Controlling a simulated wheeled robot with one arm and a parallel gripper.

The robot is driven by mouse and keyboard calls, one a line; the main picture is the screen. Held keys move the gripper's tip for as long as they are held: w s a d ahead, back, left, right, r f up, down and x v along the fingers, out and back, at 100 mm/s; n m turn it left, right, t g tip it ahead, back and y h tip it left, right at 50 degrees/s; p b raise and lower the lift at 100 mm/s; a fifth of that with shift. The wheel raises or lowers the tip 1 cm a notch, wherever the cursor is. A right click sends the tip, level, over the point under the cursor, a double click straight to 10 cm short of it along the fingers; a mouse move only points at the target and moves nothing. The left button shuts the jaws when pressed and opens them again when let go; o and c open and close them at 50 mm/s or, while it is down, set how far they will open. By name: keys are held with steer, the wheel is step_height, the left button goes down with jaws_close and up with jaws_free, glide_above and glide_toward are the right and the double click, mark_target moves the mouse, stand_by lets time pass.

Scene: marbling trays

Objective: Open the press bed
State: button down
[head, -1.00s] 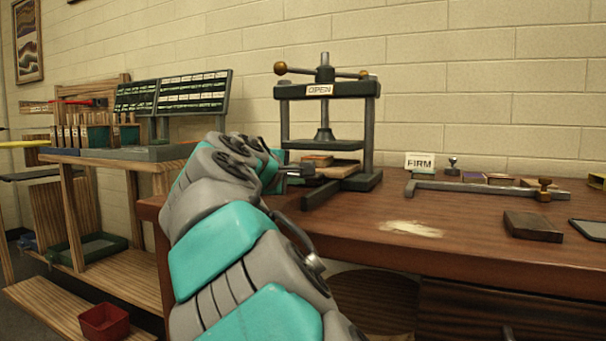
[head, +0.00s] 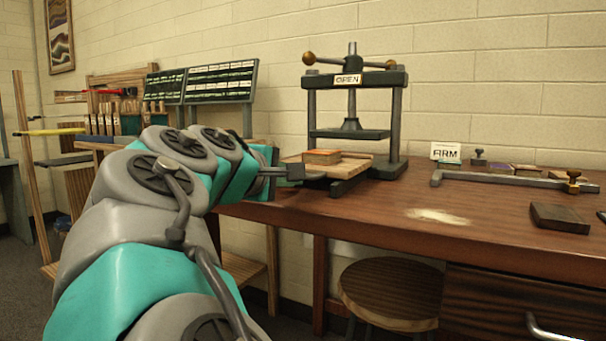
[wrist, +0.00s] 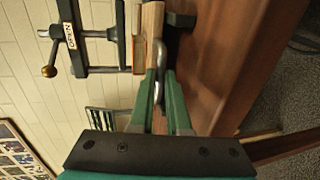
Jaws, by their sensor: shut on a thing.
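The press (head: 397,120) stands on the bench with its sign reading OPEN and its platen raised. Its wooden bed (head: 352,168) sticks out to the left of the frame with an orange-brown block (head: 322,156) on top. My gripper (head: 292,172) is at the bed's outer left end. In the wrist view the green fingers of my gripper (wrist: 163,85) are shut on the bed's metal handle (wrist: 160,52). The bed (wrist: 151,28) and the block's edge (wrist: 138,48) lie just beyond them. My arm hides part of the bench's left end.
A FIRM card (head: 446,152), a long metal bar (head: 500,180) and a dark block (head: 560,217) lie to the right on the bench (head: 390,225). A stool (head: 395,293) stands under it. A rack with dark panels (head: 220,82) stands behind my arm.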

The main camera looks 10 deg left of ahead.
steer(key=c, duration=0.9)
jaws_free()
